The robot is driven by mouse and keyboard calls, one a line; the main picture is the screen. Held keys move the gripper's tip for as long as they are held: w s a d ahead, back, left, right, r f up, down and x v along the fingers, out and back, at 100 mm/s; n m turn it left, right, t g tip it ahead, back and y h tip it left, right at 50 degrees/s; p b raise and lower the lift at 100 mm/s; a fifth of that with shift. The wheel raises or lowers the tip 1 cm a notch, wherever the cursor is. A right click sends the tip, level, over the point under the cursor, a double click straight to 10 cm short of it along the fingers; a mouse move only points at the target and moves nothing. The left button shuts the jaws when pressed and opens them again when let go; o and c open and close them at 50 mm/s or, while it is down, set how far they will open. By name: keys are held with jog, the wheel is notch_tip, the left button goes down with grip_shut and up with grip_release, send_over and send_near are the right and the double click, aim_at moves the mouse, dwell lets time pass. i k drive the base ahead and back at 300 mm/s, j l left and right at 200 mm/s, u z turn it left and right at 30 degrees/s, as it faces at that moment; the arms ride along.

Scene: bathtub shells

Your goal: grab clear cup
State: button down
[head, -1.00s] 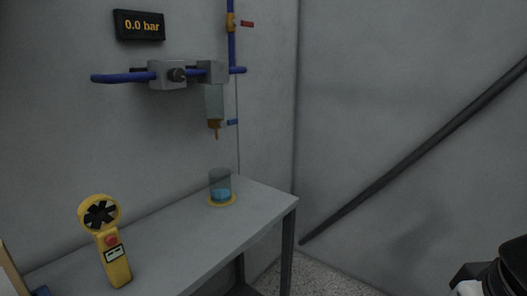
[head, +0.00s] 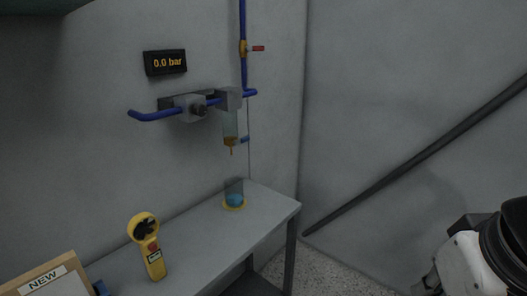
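Part of my arm shows at the lower right of the head view, well apart from the table and cup. My gripper's fingers are not in view.
The grey table (head: 205,237) also bears a yellow handheld fan meter (head: 149,250). A box marked NEW (head: 52,279) is at the lower left. Blue pipes (head: 155,115) and a 0.0 bar display (head: 165,62) are on the wall. A dark rail (head: 420,155) slants across the right wall.

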aim_at(234, 193)
jog(key=i+l+u, duration=0.2)
jog(key=i, duration=0.3)
jog(key=i+l+u, duration=0.2)
jog(key=i+l, duration=0.15)
jog(key=i, duration=0.15)
jog(key=i+l+u, duration=0.2)
jog(key=i+l, duration=0.2)
jog(key=i, duration=0.1)
